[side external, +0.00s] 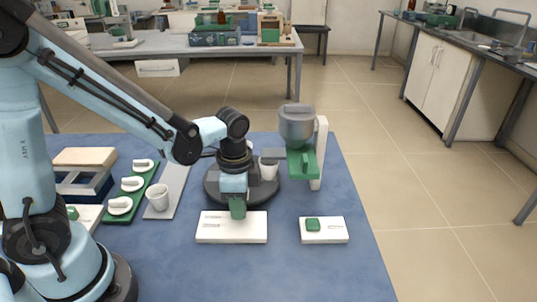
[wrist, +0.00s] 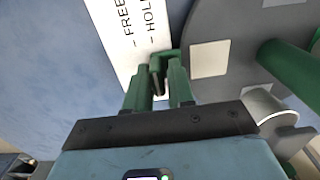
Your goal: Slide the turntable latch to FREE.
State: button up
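The latch plate (side external: 231,237) is a white block at the front edge of the turntable. In the wrist view the plate (wrist: 128,36) carries the words FREE and HOLD. The green latch handle (wrist: 162,60) stands at the HOLD end, off the FREE end. My gripper (side external: 238,212) points down over the plate. In the wrist view its green fingers (wrist: 158,80) stand on both sides of the handle; whether they press on it I cannot tell. The dark round turntable (side external: 213,188) lies behind the plate; its grey top (wrist: 235,38) also shows in the wrist view.
A white block with a green button (side external: 313,225) sits to the right. A grey hopper on a green stand (side external: 297,125) rises behind it. A green tray (side external: 128,196) is at left. The front of the blue table is clear.

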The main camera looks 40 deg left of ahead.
aim_at(239, 227)
jog(key=shift+s+d+f, duration=0.1)
jog(key=shift+d+f, duration=0.1)
jog(key=shift+f, duration=0.25)
grip_shut()
jog(key=shift+s+d, duration=0.8)
jog(key=shift+d, duration=0.05)
grip_release()
jog(key=shift+s, duration=0.1)
notch_tip(239, 227, up, 7)
jog(key=shift+a, duration=0.1)
